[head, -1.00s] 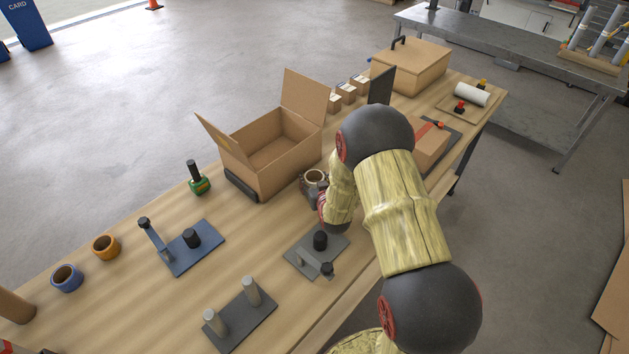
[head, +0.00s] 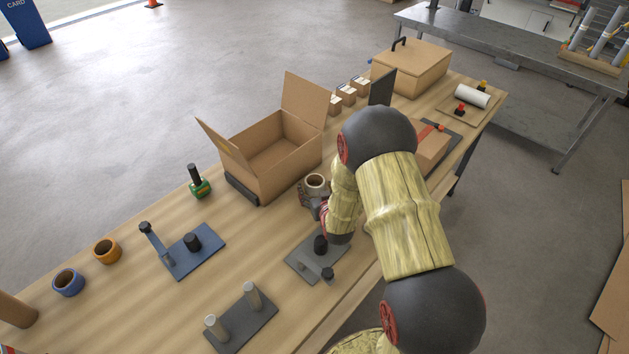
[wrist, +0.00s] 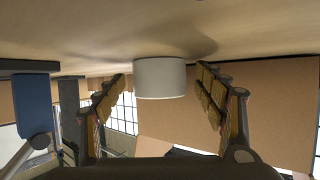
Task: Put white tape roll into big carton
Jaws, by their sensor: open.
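The white tape roll (head: 316,181) stands on the wooden table, just in front of the big carton's near right corner. The big carton (head: 286,170) is open at the top with its flaps up. My gripper (head: 309,195) is low beside the roll, partly hidden by my own wrist. In the wrist view the roll (wrist: 160,80) appears between the spread fingers of my open gripper (wrist: 162,76), with gaps on both sides. The picture there looks upside down, with the tabletop above. I cannot tell how far the fingers reach along the roll.
A grey plate with posts (head: 301,262) lies close below my wrist. A blue plate fixture (head: 205,250), a green-based tool (head: 200,188), an orange tape roll (head: 106,251) and a blue tape roll (head: 68,283) are to the left. A smaller box (head: 432,152) lies right of my arm.

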